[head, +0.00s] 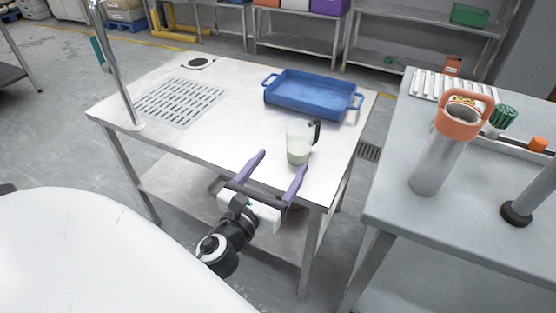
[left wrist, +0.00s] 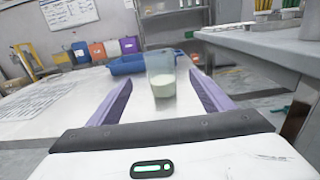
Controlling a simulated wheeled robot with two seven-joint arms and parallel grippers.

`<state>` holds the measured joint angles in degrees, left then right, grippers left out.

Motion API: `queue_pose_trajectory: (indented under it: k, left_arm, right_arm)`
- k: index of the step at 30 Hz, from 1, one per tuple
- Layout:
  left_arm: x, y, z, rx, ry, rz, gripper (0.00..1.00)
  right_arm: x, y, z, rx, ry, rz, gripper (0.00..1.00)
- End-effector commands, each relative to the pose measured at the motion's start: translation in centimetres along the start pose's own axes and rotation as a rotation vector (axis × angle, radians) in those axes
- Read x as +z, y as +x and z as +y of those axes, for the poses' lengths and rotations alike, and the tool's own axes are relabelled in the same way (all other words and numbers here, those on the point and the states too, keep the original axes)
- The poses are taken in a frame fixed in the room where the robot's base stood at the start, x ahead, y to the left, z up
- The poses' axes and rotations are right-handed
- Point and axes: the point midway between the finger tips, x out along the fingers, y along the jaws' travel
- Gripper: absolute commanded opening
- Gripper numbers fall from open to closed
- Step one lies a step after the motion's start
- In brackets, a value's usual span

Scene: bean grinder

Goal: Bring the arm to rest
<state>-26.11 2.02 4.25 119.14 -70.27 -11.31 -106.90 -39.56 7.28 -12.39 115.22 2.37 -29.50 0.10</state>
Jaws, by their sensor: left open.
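My left gripper (head: 276,177) is open and empty, with its two purple fingers reaching over the near edge of the white table (head: 228,110). A clear jug with a dark handle (head: 298,146) stands upright on the table just beyond the fingertips, with pale contents in its lower part. In the left wrist view the jug (left wrist: 161,76) appears between and beyond the open fingers (left wrist: 160,98). The fingers look apart from it. My right gripper is in neither view.
A blue tray (head: 312,96) lies behind the jug. A drain grid (head: 180,102) and a metal post (head: 112,65) are at the table's left. A grey table (head: 400,200) at right holds a steel cylinder with an orange top (head: 445,150). Floor separates the tables.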

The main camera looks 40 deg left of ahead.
Motion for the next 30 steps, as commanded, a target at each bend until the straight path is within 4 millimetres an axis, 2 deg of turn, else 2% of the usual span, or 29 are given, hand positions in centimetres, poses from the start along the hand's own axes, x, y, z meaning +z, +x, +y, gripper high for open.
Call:
queue_pose_trajectory:
  k: [17, 20, 23, 26, 30]
  left_arm:
    - [0.1, -0.1, 0.0, 0.001, -0.004, 0.000, 0.74]
    - [0.1, -0.3, 0.5, 0.028, -0.084, 0.009, 0.74]
    - [-0.2, -0.8, 1.9, 0.107, -0.327, 0.038, 0.74]
    - [-1.5, -2.0, 3.5, 0.243, -0.724, 0.091, 0.74]
    - [-5.3, -5.2, 4.0, 0.504, -1.337, 0.194, 0.74]
  right_arm:
    - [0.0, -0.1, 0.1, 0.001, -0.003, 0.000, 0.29]
    - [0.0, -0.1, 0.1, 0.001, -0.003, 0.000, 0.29]
    - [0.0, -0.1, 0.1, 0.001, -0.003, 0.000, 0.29]
    - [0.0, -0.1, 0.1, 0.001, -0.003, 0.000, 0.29]
    - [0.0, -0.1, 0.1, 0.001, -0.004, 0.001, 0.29]
